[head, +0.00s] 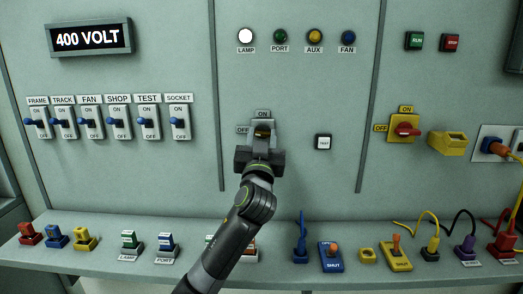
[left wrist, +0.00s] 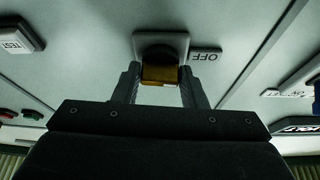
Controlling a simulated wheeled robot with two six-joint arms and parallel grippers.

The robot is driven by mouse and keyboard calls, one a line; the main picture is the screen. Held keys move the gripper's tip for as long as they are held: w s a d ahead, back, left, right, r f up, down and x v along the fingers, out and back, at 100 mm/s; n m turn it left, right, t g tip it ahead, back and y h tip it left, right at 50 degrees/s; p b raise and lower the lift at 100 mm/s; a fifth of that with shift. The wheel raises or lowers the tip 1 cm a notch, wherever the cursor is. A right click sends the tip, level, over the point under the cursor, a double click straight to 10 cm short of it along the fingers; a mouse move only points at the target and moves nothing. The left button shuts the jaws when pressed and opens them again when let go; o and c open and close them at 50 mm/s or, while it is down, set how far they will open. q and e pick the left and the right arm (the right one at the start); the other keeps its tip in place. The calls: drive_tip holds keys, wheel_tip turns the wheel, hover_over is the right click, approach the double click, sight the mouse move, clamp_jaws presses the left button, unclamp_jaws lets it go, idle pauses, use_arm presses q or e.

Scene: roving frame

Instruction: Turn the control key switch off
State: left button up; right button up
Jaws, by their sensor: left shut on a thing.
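The control key switch (head: 263,123) is on the middle panel of the wall, with an ON label (head: 262,113) above it and an OFF label (head: 243,129) to its left. My left gripper (head: 262,138) is in front of it and hides its lower part. In the left wrist view the yellow key (left wrist: 160,75) sits in the round dark lock on a pale plate (left wrist: 176,41), between the two fingers of my left gripper (left wrist: 160,82), which is shut on it. Which label the key points to is hard to tell. My right gripper is not in view.
The white LAMP light (head: 246,36) is bright. A square push button (head: 323,142) is right of the switch. A red rotary switch (head: 405,128) is farther right. A ledge (head: 190,262) below carries several plugs and small blocks.

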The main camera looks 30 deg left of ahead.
use_arm(q)
drive_tip(key=shift+f+n+g+y+b, duration=0.2)
drive_tip(key=shift+n+g+y+b, duration=0.15)
drive_tip(key=shift+n, duration=0.35)
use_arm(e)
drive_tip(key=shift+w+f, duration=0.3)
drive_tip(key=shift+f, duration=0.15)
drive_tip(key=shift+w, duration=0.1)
use_arm(q)
drive_tip(key=shift+r, duration=0.1)
drive_tip(key=o, duration=1)
drive_tip(key=shift+c, duration=0.2)
drive_tip(key=shift+d, duration=0.1)
drive_tip(key=b+v, duration=0.3)
drive_tip(key=v, duration=1.4)
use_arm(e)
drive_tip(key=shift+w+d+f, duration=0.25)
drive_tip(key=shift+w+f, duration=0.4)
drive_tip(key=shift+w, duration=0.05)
